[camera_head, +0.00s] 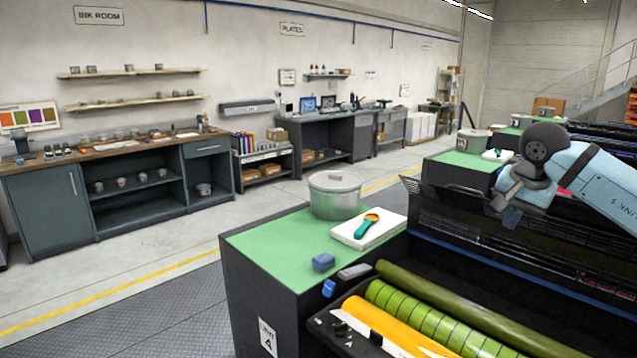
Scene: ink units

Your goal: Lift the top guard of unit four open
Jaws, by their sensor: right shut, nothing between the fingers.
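Unit four's cabinet (265,290) stands in the foreground, with a "UNIT 4" label (267,338) on its end. Its top guard (455,214), a dark slatted panel, stands raised behind the rollers. The green roller (440,318) and the yellow roller (385,325) lie uncovered in front of it. My right gripper (509,216) comes in from the right and is shut and empty. It overlaps the upper part of the guard in the picture; I cannot tell whether it touches. The guard's right end runs out of view, and my arm hides part of it. My left gripper is not in view.
On unit four's green top stand a lidded metal pot (335,195), a white slab (366,232) with a teal-handled tool (368,224), and a blue block (323,262). More units stand behind at the right. The floor (150,265) at left is clear.

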